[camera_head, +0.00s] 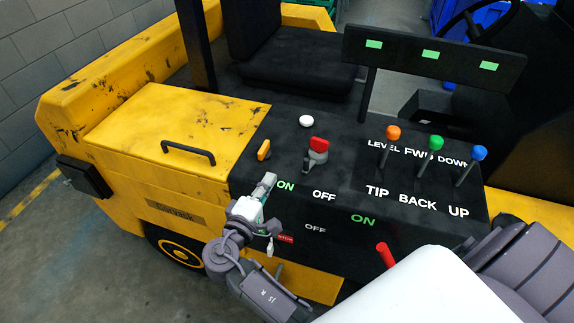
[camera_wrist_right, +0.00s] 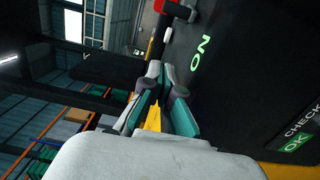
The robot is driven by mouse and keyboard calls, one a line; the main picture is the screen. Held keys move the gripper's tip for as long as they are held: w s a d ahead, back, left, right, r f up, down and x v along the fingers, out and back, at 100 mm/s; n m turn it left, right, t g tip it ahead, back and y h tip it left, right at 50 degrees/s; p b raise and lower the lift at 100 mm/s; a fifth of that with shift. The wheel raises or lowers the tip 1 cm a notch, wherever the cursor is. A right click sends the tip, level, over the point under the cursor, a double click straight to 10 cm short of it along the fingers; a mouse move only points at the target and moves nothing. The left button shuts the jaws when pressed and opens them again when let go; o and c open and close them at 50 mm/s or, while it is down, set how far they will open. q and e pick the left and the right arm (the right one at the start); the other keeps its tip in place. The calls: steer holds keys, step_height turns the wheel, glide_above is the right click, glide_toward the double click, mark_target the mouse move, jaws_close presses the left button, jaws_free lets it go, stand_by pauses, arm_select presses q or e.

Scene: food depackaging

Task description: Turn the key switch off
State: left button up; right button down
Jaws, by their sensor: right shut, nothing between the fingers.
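A small yellow-orange key-like piece (camera_head: 264,150) stands tilted on the black control panel (camera_head: 285,120), up and left of the green ON label (camera_head: 286,185). I take it for the key switch, but its fine shape is too small to tell. A red-topped grey switch (camera_head: 317,150) stands to its right, above the white OFF label. My right gripper (camera_head: 268,181) is shut and empty, just below the yellow-orange piece and left of the ON label, apart from the piece. In the right wrist view its fingers (camera_wrist_right: 166,75) come together, with the ON label beside them. My left gripper is out of view.
Levers with orange (camera_head: 393,132), green (camera_head: 436,142) and blue (camera_head: 478,152) knobs stand at the panel's right. A white button (camera_head: 306,121) is behind. A red handle (camera_head: 386,255) juts from the front. The yellow hood (camera_head: 150,120) has a black handle.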

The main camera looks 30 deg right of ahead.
mark_target(295, 174)
steer(key=p+x, duration=0.1)
steer(key=x, duration=0.2)
steer(key=p+x, duration=0.1)
steer(key=x, duration=0.2)
steer(key=p+x, duration=0.1)
steer(key=x, duration=0.3)
steer(key=shift+s+r+p, duration=0.1)
steer(key=shift+r+p, duration=0.15)
steer(key=shift+p, duration=0.15)
steer(key=s+p, duration=0.2)
steer(key=s, duration=0.1)
steer(key=shift+s+d+f, duration=0.1)
steer(key=shift+s+d, duration=0.15)
steer(key=shift+d, duration=0.15)
steer(key=shift+s, duration=0.4)
steer(key=shift+f, duration=0.1)
steer(key=shift+w, duration=0.2)
steer(key=shift+f, duration=0.1)
